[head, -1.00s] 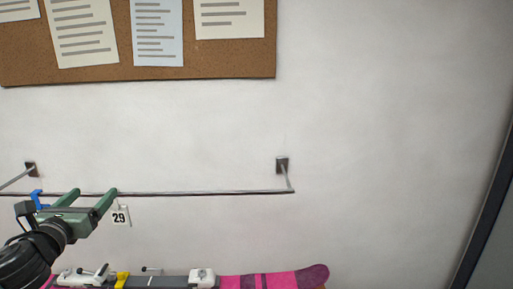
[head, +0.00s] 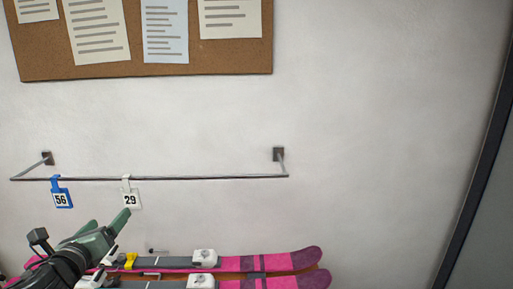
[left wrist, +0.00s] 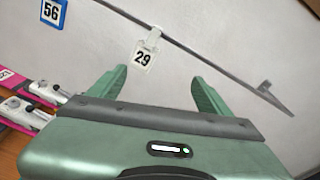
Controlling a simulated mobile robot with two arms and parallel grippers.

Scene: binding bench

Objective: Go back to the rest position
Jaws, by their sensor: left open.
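My left gripper (head: 115,226) is in the lower left of the head view, below the rail and in front of the skis. In the left wrist view its two green fingers (left wrist: 158,88) are spread apart with nothing between them. The white tag 29 (head: 131,199) hangs from the wall rail, above the fingers and apart from them; it also shows in the left wrist view (left wrist: 143,58). My right gripper is not in view.
The metal rail (head: 220,178) runs along the wall, with a blue tag 56 (head: 61,199) hanging at its left. Pink and purple skis (head: 290,262) with bindings lie below. A cork board (head: 150,72) with papers is above. The wall at right is bare.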

